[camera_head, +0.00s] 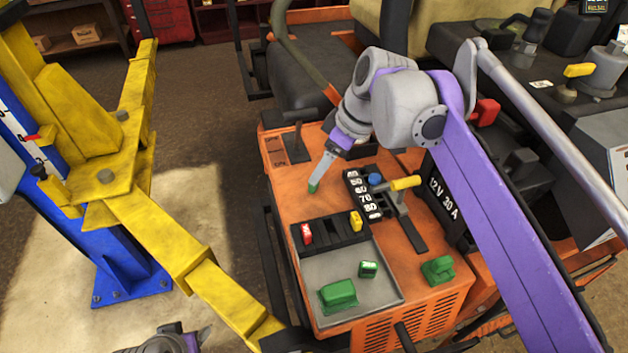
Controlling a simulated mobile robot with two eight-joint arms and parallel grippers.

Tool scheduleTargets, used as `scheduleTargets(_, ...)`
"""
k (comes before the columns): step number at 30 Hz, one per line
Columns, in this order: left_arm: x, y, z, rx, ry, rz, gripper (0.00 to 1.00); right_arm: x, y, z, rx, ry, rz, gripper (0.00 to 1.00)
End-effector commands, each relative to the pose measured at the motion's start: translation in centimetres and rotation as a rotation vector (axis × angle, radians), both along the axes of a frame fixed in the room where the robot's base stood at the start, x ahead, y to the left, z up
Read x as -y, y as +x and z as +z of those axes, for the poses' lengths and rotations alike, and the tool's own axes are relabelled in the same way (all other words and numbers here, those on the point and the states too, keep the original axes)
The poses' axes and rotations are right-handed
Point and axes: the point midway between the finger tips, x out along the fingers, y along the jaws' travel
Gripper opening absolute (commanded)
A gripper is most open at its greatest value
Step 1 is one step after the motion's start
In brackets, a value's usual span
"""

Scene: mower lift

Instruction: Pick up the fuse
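A small green fuse (368,269) with a white marking lies in the grey tray of the orange mower's panel. A red fuse (307,233) and a yellow fuse (356,221) sit in the black fuse block (332,232) behind that tray. My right gripper (315,184) points down over the orange panel, left of the numbered strip and apart from the fuses. Its fingers show edge-on with green at the tip, so its opening is unclear. My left gripper (203,337) is low at the bottom edge, partly cut off; its opening is unclear too.
A larger green block (338,296) lies in the grey tray (385,292), and a green part (438,269) stands right of it. A yellow-handled lever (405,184) rises beside the numbered strip (363,195). A yellow lift arm (160,235) runs along the left.

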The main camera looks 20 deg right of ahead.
Motion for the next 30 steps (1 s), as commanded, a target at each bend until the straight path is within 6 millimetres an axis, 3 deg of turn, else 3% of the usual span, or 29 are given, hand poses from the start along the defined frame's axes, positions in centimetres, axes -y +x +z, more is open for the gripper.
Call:
scheduleTargets(7,0.0,0.0,-0.1,-0.001,0.000,0.000,0.61,-0.7,0.6,-1.9,0.001,0.000,0.001,0.72)
scheduleTargets(15,0.0,0.0,-0.2,-0.001,0.000,0.000,0.61,-1.8,1.7,-5.4,0.001,0.000,0.001,0.72)
scheduleTargets(24,0.0,0.0,-0.2,-0.001,0.000,0.000,0.61,-1.9,1.9,-5.9,0.001,0.001,0.000,0.72)
scheduleTargets(30,0.0,0.0,-0.2,-0.001,0.000,0.000,0.61,-1.9,1.9,-5.9,0.001,0.001,0.000,0.38)
